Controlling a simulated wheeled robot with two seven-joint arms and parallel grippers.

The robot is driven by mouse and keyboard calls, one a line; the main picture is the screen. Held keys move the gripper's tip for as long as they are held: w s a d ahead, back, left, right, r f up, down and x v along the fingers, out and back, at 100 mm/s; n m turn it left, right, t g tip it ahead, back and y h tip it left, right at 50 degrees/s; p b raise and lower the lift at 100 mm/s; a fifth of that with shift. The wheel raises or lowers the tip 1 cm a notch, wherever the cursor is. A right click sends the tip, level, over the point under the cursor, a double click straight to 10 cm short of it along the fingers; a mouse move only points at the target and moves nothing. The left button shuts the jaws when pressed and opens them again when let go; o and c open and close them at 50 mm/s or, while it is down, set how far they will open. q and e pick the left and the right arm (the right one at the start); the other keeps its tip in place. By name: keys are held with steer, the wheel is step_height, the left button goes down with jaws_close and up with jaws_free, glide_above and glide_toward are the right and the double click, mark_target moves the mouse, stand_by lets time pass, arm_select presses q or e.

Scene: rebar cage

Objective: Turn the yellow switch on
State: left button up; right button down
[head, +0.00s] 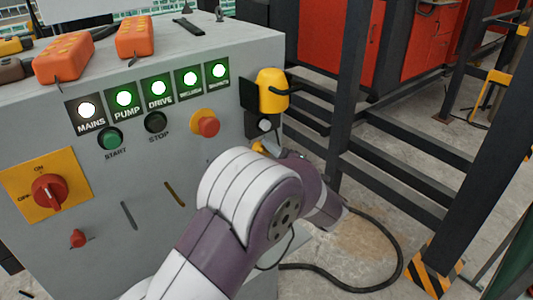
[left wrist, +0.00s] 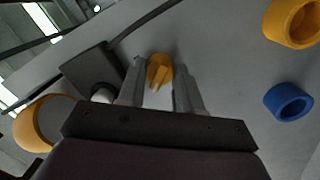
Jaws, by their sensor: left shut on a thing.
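The yellow switch (left wrist: 160,68) sits on the grey cabinet face in the left wrist view, between the two fingertips of my left gripper (left wrist: 157,84). The fingers are shut on its raised handle, which points down toward the palm in the picture. In the head view a small yellow part of it (head: 258,147) shows at the cabinet's right edge, beside my left arm. My wrist hides most of the gripper there. My right gripper is in neither view.
The grey control cabinet (head: 150,185) carries lit indicators, buttons and a red rotary knob (head: 48,190). A yellow connector (head: 272,90) juts out above my gripper. A blue ring socket (left wrist: 288,102) and a yellow ring (left wrist: 293,22) are nearby. Dark rails (head: 400,180) stand to the right.

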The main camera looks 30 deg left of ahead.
arm_select(q)
steer(key=m+p, duration=0.4)
steer(key=p, duration=0.2)
steer(key=m+p, duration=0.4)
steer(key=p, duration=0.2)
steer(key=m+g+p, duration=0.1)
steer(key=m+p, duration=0.3)
steer(key=p, duration=0.2)
steer(key=shift+r, duration=0.4)
steer(key=m+p, duration=0.2)
steer(key=m, duration=0.1)
steer(key=shift+f+g, duration=0.1)
steer(key=shift+g, duration=0.3)
steer(key=shift+f+m+p, duration=0.15)
steer(key=shift+m+p, duration=0.65)
steer(key=o, duration=1)
steer(key=shift+o, duration=0.2)
steer(key=shift+d, duration=0.15)
steer(key=b+v, duration=0.2)
steer(key=v, duration=1)
steer(key=shift+d, duration=0.2)
